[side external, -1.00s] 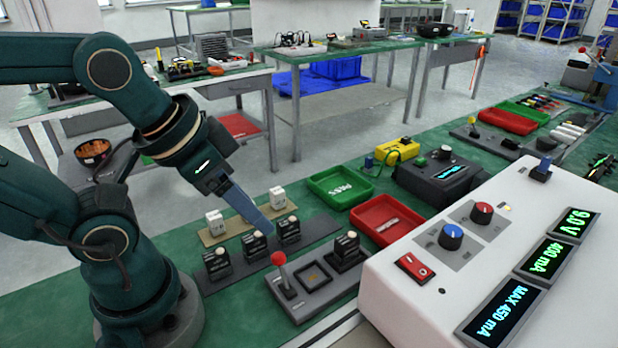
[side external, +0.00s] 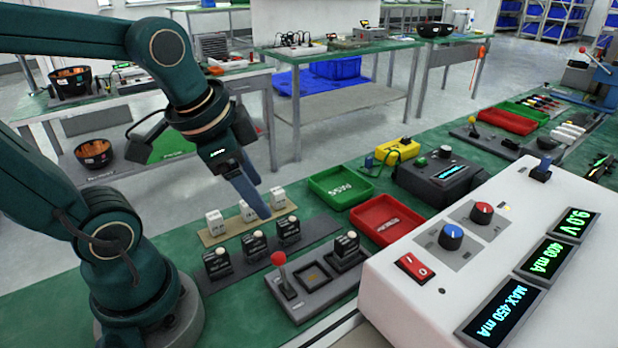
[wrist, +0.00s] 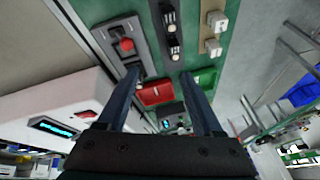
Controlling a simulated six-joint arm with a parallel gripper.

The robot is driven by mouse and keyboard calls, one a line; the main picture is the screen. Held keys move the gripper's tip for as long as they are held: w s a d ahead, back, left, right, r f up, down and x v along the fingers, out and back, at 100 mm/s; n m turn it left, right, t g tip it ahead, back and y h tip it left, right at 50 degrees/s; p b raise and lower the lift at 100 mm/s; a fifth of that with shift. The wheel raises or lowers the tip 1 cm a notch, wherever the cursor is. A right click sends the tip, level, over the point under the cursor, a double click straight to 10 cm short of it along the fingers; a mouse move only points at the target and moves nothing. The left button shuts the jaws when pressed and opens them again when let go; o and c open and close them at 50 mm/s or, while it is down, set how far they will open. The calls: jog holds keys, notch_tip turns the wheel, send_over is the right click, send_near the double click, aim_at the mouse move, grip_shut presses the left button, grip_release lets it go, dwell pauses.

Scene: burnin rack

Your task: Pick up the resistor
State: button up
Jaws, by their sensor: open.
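Several small white blocks (side external: 248,211) with dark print stand in a row on a tan strip (side external: 210,238); they look like the resistors, but the print is too small to confirm. Two of these white blocks (wrist: 213,47) show right of my fingers in the wrist view. My gripper (side external: 264,212) is open and empty, tilted downward, with its fingertips above the strip near the rightmost white block (side external: 277,198). In the wrist view my gripper (wrist: 160,72) has its two fingers wide apart with nothing between them.
Several black blocks with pale knobs (side external: 288,231) stand on a dark strip in front. A grey fixture with a red-knobbed lever (side external: 280,260), a green tray (side external: 340,187), a red tray (side external: 386,220) and a white power supply (side external: 440,270) are nearby.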

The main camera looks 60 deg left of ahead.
jog(key=a+f+g, duration=0.3)
jog(key=a+f, duration=0.1)
jog(key=a, duration=0.4)
jog(key=n+g, duration=0.2)
jog(key=n, duration=0.2)
send_over(214, 215)
notch_tip(214, 215, down, 4)
jog(key=shift+a+r+h, duration=0.1)
jog(key=shift+r+h, duration=0.05)
jog(key=shift+h, duration=0.25)
jog(key=shift+f, duration=2.45)
grip_shut()
